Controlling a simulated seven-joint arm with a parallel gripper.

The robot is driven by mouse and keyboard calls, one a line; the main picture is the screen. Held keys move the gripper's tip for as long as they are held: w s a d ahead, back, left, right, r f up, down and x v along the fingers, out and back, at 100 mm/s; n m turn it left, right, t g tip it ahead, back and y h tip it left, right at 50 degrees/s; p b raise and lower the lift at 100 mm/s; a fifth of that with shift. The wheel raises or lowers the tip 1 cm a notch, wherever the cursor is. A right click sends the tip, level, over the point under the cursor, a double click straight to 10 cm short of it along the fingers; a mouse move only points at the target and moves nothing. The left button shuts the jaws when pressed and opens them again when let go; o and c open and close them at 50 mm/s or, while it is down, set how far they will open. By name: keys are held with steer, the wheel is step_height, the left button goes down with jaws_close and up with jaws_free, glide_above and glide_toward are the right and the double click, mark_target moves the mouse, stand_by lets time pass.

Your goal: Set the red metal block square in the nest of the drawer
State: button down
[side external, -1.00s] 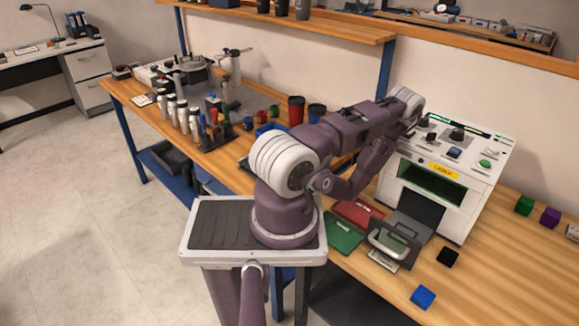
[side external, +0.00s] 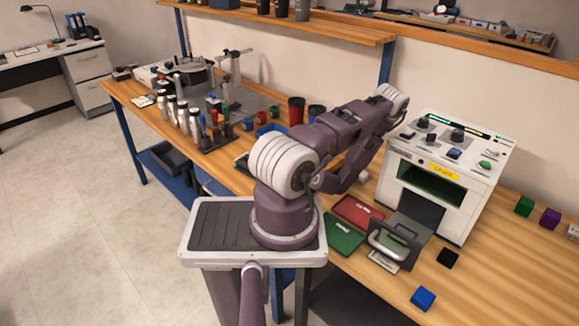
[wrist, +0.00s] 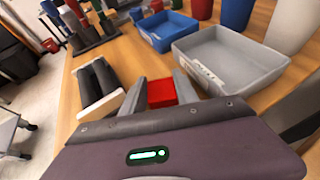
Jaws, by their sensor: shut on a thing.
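The red metal block (wrist: 161,93) shows in the wrist view between the two grey fingers of my gripper (wrist: 158,88), which is shut on it. In the side external view my gripper and the block are hidden behind my arm. The drawer (side external: 414,226) is pulled out at the front of the white laser marker (side external: 446,180), with its handle toward the bench's front edge. Its nest is too small to make out there. The drawer is not in the wrist view.
A blue bin (wrist: 163,30) and a grey bin (wrist: 228,60) stand beyond the block. A white-ended holder with dark rollers (wrist: 98,88) is to its left. Red (side external: 358,211) and green trays (side external: 343,234) lie left of the drawer; black (side external: 447,257) and blue blocks (side external: 423,298) lie to its right.

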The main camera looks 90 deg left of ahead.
step_height(320, 180, up, 10)
steer(key=w+d+r+m+t, duration=0.2)
steer(key=w+d+r+t, duration=0.15)
steer(key=w+r, duration=0.85)
steer(key=w+d+r+m+t, duration=0.2)
steer(key=w+d+r, duration=0.1)
steer(key=w+d, duration=0.55)
steer(key=w+d+r+m+t, duration=0.2)
steer(key=w+d, duration=0.4)
steer(key=d, duration=0.5)
steer(key=w+d+f+m+t+h, duration=0.1)
steer(key=w+d+m+t, duration=0.1)
steer(key=d, duration=0.1)
steer(key=w+d+f+m+t+h, duration=0.1)
steer(key=w+d+f+m+t, duration=0.1)
steer(key=w+d+m, duration=0.1)
steer(key=w+d+f+m+t+h, duration=0.1)
steer(key=w+d+f+m+t, duration=0.1)
steer(key=t, duration=0.1)
steer(key=shift+w+d+f, duration=0.15)
steer(key=shift+d+f, duration=0.1)
steer(key=shift+d, duration=0.15)
steer(key=w+d+f+m+t+h, duration=0.2)
steer(key=d+f+m+h, duration=0.1)
steer(key=d, duration=0.5)
steer(key=shift+w+m, duration=0.3)
steer(key=shift+m, duration=0.1)
